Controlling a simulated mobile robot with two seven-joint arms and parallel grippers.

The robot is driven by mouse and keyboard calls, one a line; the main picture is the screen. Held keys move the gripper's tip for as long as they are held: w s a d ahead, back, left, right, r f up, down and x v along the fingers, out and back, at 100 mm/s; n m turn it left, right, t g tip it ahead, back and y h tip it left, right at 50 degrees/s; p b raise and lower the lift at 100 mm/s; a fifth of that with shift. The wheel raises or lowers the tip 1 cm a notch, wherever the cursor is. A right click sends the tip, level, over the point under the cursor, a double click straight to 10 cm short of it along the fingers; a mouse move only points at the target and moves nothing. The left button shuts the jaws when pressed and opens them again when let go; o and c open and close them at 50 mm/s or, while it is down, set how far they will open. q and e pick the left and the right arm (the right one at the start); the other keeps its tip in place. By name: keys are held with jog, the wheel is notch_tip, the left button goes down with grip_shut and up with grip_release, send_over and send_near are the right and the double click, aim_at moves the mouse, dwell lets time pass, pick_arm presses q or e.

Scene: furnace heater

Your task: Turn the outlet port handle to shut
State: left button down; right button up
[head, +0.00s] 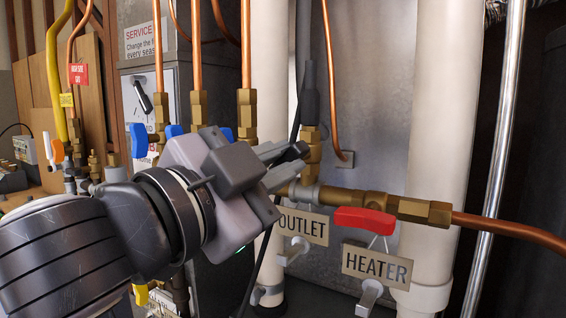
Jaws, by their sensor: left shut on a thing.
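The OUTLET sign (303,225) hangs from the brass pipework at centre right. Above it stands an upright brass fitting (313,150) with a grey hose on top. My left gripper (292,164) comes in from the left, with its fingers at the left side of this fitting. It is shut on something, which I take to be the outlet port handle. The handle itself is mostly hidden by the gripper, so its angle cannot be told. A grey port (293,250) shows below the sign. My right gripper is not in view.
A red handle (365,221) sits on the brass line to the right, above the HEATER sign (377,264). Thick white pipes (440,130) stand either side. Blue valve handles (138,140) and copper pipes are at left. A thin black cable runs behind the gripper.

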pick_arm(q)
jog(key=m, duration=0.4)
jog(key=shift+r+g, duration=0.1)
jog(key=shift+g, duration=0.2)
jog(key=shift+m, duration=0.4)
jog(key=m, duration=0.4)
jog(key=shift+g, duration=0.4)
jog(key=c, duration=1)
grip_release()
jog(key=shift+a, duration=0.1)
jog(key=s+v, duration=0.1)
jog(key=v, duration=0.6)
jog(key=shift+d, duration=0.45)
jog(key=shift+w+r, duration=0.1)
jog(key=shift+w, duration=0.05)
